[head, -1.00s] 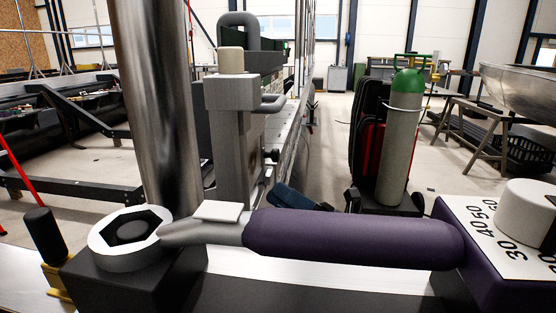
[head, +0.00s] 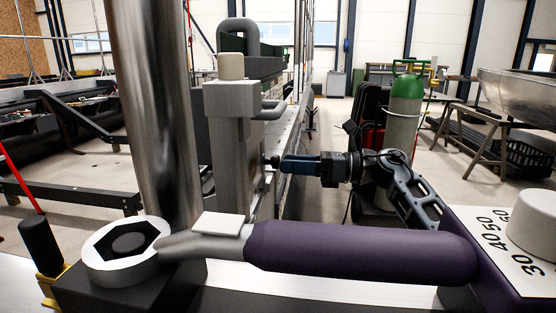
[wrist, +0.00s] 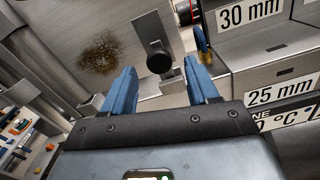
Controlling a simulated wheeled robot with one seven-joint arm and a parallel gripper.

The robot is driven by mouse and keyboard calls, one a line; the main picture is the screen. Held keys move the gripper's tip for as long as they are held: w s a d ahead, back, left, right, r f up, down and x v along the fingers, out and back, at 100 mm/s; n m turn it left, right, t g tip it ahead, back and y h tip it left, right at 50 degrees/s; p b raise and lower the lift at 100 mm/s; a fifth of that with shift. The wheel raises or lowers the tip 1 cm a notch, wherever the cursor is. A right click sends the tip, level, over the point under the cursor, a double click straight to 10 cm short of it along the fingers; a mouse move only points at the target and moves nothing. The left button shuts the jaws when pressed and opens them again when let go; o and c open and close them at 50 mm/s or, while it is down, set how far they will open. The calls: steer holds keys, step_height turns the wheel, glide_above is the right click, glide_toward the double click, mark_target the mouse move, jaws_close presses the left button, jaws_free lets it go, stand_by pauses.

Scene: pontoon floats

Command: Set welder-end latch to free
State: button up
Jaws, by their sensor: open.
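A dark round knob (wrist: 158,57) stands out from a grey metal plate in the wrist view. It looks like the latch knob, but no label shows which end or setting it belongs to. In the head view a small dark knob (head: 270,161) sits on the side of the grey upright block (head: 232,130). My gripper (head: 281,165) points left at it from the right, with blue fingers. In the wrist view my gripper (wrist: 160,67) is open and empty, one finger on each side of the knob. I cannot tell whether the fingers touch it.
A purple-handled lever (head: 350,248) lies across the front, below my arm. A shiny steel column (head: 155,110) stands left of the block. A green-topped gas cylinder (head: 403,115) stands behind my arm. Stepped blocks marked 30 mm (wrist: 250,50) and 25 mm lie right of the fingers.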

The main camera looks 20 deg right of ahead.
mark_target(278, 162)
steer(key=shift+p+x, duration=0.35)
steer(key=shift+x, duration=1.6)
steer(key=shift+c, duration=0.3)
jaws_close()
